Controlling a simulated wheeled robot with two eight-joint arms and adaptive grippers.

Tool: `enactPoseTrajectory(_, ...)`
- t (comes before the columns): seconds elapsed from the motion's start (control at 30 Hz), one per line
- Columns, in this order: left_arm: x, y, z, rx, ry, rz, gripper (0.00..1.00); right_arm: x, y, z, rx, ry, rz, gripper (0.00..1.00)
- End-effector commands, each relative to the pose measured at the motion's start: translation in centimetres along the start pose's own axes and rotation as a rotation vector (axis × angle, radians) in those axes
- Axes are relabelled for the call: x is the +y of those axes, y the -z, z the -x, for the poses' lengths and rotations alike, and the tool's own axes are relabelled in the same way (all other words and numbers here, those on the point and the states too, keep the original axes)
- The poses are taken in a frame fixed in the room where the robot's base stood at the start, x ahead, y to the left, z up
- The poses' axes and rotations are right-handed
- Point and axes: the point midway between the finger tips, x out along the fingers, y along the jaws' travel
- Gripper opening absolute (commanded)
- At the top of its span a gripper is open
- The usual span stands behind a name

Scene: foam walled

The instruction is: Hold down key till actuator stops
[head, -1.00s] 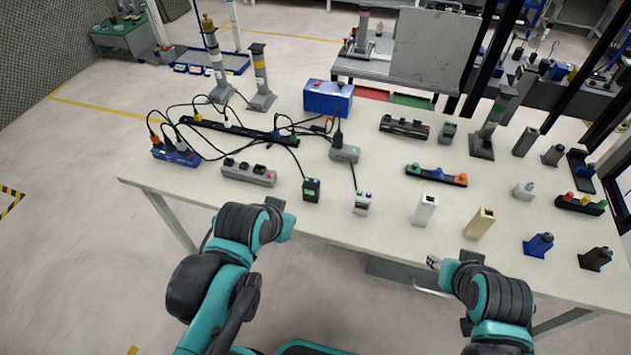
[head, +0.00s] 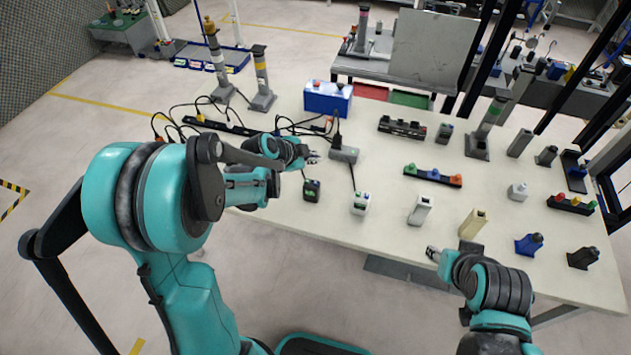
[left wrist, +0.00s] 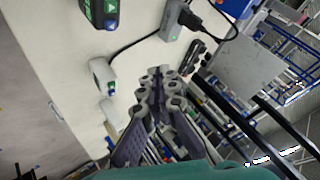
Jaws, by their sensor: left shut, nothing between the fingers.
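My left gripper (head: 313,157) reaches over the table from the left, shut and empty; its closed fingers (left wrist: 158,85) fill the middle of the left wrist view. Near it stand a black box with a green key (head: 311,190), also in the left wrist view (left wrist: 100,12), and a white box with coloured keys (head: 360,203), also there (left wrist: 103,75). The gripper appears apart from both. Two grey column actuators (head: 215,65) and (head: 262,78) stand at the back left. Which key is meant I cannot tell. My right gripper (head: 432,252) is at the front edge, its jaws too small to read.
A grey socket box (head: 343,154) with a plug and cables lies beside the left gripper. A blue box (head: 328,98) stands behind. Several small blocks and a button bar (head: 433,176) stand to the right. Bare tabletop (head: 390,150) lies between them.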

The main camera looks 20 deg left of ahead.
Motion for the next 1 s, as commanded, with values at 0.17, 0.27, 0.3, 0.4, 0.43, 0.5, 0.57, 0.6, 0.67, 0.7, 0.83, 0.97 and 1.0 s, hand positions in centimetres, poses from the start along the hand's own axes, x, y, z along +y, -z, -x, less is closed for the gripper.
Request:
enactPoseTrajectory(0.17, 0.0, 0.0, 0.0, -0.001, 0.000, 0.001, 0.00, 0.0, 0.0, 0.0, 0.000, 0.000, 0.000, 0.40)
enactPoseTrajectory(0.27, 0.1, -0.1, -0.1, -0.001, 0.000, 0.001, 0.00, 0.0, -0.1, -0.1, 0.000, 0.000, 0.000, 0.40)
enactPoseTrajectory(0.3, 0.2, -0.1, -0.2, -0.001, 0.000, 0.001, 0.00, 0.0, -0.1, -0.2, 0.000, 0.000, 0.000, 0.40)
enactPoseTrajectory(0.4, 0.4, -0.4, -0.6, -0.001, 0.000, 0.001, 0.00, 0.0, -0.4, -0.6, 0.000, 0.000, 0.000, 0.40)
enactPoseTrajectory(0.43, 0.6, -0.5, -0.7, -0.001, 0.000, 0.002, 0.00, 0.0, -0.5, -0.7, 0.000, 0.000, 0.000, 0.40)
enactPoseTrajectory(0.5, 0.9, -0.9, -1.2, -0.001, 0.000, 0.002, 0.00, 0.0, -0.8, -1.2, 0.000, 0.000, 0.000, 0.40)
enactPoseTrajectory(0.57, 1.3, -1.2, -1.7, -0.001, 0.000, 0.002, 0.00, 0.0, -1.2, -1.6, 0.000, 0.000, 0.000, 0.40)
enactPoseTrajectory(0.6, 1.6, -1.5, -2.1, -0.001, 0.000, 0.002, 0.00, 0.0, -1.4, -2.0, 0.000, 0.000, 0.000, 0.40)
enactPoseTrajectory(0.67, 2.0, -2.0, -2.7, -0.001, 0.000, 0.002, 0.00, 0.0, -1.8, -2.5, 0.000, 0.000, 0.000, 0.40)
enactPoseTrajectory(0.7, 2.3, -2.3, -3.1, -0.001, 0.000, 0.002, 0.00, 0.0, -2.1, -2.9, 0.000, 0.000, 0.000, 0.40)
enactPoseTrajectory(0.83, 3.3, -3.3, -4.5, -0.001, 0.000, 0.002, 0.00, 0.0, -2.9, -4.1, 0.000, 0.000, 0.000, 0.40)
enactPoseTrajectory(0.97, 4.1, -4.1, -5.6, -0.001, 0.000, 0.002, 0.00, 0.0, -3.8, -5.3, 0.000, 0.000, 0.000, 0.40)
enactPoseTrajectory(1.0, 4.3, -4.2, -5.8, -0.001, 0.000, 0.002, 0.00, 0.0, -3.9, -5.5, 0.000, 0.000, 0.000, 0.40)
